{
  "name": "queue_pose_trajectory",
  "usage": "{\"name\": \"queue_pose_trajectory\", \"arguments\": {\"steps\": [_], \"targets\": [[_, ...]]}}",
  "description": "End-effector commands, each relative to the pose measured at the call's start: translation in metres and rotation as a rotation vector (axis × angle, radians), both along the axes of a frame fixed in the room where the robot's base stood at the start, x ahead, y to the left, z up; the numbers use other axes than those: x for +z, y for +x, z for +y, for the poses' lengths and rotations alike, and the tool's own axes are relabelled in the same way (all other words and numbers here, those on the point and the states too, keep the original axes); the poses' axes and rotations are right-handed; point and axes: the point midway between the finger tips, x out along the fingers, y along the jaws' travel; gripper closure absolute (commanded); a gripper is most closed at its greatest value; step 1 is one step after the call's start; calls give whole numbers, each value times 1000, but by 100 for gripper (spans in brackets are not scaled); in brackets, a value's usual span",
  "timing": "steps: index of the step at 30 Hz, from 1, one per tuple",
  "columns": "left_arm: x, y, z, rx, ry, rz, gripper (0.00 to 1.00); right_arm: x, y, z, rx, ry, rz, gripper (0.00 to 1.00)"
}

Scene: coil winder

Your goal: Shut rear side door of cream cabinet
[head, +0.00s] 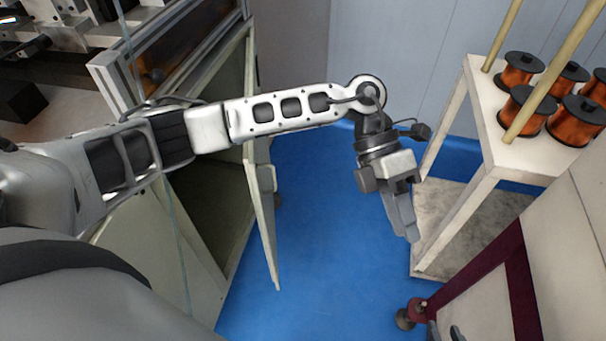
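The cream cabinet (160,245) stands at the left, with a dark opening in its side. Its side door (262,230) stands open, seen almost edge-on, its lower free corner out over the blue floor. A small box-like fitting (267,178) is on the door. My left arm crosses in front of the cabinet and the door's upper part. My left gripper (408,220) points down, right of the door and apart from it, with nothing seen in it. Its fingers overlap, so their gap is unclear. Dark tips at the bottom edge seem to be my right gripper (445,332), mostly cut off.
A cream rack (480,190) with copper wire spools (527,112) and wooden rods stands close right of my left gripper. A cream and dark red unit (525,275) is at the lower right, near a red foot (412,313). Blue floor (325,235) is clear between door and rack.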

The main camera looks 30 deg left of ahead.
Motion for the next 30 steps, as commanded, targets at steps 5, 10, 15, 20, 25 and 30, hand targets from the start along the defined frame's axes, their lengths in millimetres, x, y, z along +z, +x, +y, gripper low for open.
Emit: {"name": "queue_pose_trajectory", "arguments": {"steps": [5,10,15,20,25,30], "targets": [[7,66,127,-132,589,-217,71,-5,2,0,4,1,-6,71],[43,94,198,-129,905,-267,71,-4,3,1,6,3,-12,71],[47,96,217,-125,987,-268,71,-2,4,1,7,4,-18,71],[23,88,223,-126,982,-265,71,-6,3,1,9,3,-15,71],[-9,78,233,-125,983,-264,71,-7,1,1,10,2,-8,71],[-42,67,243,-126,982,-265,71,-1,0,1,10,2,-9,71]]}}
